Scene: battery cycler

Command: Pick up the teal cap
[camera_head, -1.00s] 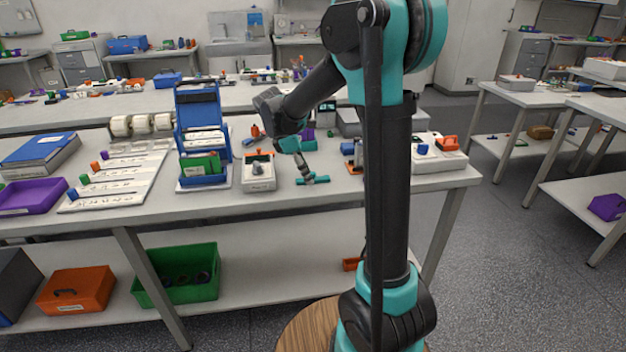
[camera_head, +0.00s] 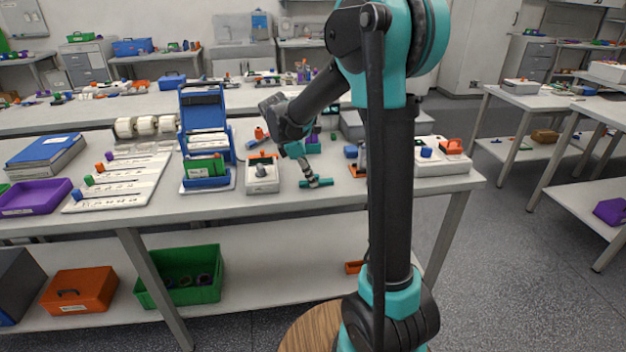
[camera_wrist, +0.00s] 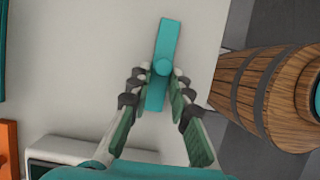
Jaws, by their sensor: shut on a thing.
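The teal cap (camera_wrist: 166,42) is a flat bar with a round knob in its middle. In the wrist view it lies lengthwise between my fingers. My gripper (camera_wrist: 160,80) is shut on it, with a finger on each side near the knob. In the head view the teal cap (camera_head: 325,182) is at the table's front edge, and my gripper (camera_head: 313,181) is down on it from above. It appears to be still at table height; I cannot tell if any gap lies beneath it.
A grey device with an orange top (camera_head: 263,174) stands left of my gripper. A blue stand with a green card (camera_head: 204,168) is further left. A white box with orange and blue parts (camera_head: 440,158) stands to the right. The table's front edge (camera_head: 270,213) is close by.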

